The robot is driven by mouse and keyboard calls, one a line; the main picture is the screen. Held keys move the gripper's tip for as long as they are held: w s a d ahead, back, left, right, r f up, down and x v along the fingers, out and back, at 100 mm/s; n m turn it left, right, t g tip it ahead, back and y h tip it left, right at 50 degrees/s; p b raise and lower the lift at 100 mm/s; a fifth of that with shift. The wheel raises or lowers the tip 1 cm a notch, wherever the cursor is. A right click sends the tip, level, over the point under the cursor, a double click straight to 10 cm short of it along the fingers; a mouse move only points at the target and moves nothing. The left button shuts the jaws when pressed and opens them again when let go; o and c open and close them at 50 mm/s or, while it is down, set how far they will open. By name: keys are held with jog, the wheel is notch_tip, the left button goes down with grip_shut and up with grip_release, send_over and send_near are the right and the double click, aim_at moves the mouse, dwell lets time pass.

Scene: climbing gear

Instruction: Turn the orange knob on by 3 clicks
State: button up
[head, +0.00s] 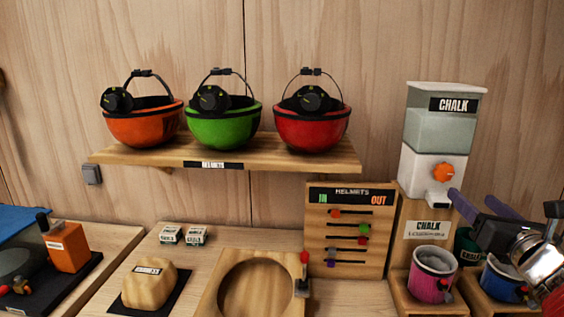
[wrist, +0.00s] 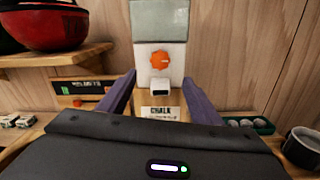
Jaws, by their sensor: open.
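The orange knob (head: 444,173) is on the white front of the chalk dispenser (head: 408,178), which stands at the right. The knob also shows in the wrist view (wrist: 160,61), near the top middle, above a dark-ended spout (wrist: 160,88). My gripper (head: 467,200) is at the right in the head view, in front of the dispenser and lower than the knob. Its two purple fingers also show in the wrist view (wrist: 160,90), spread apart on either side of the dispenser. The gripper is open and empty, and it appears apart from the knob.
A pink chalk bag (head: 430,277) stands below the spout, with a blue one (head: 500,280) to its right. A wooden helmets board (head: 318,262) stands left of the dispenser. A shelf (head: 130,157) holds orange, green and red helmets.

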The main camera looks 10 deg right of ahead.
aim_at(445, 174)
jog(key=x, duration=1.3)
jog(key=shift+w+d, duration=0.1)
jog(key=shift+w, duration=0.05)
jog(key=shift+c, duration=0.6)
jog(key=shift+f, duration=0.1)
jog(key=c, duration=0.9)
jog(key=shift+c, duration=0.2)
jog(key=shift+m, duration=0.5)
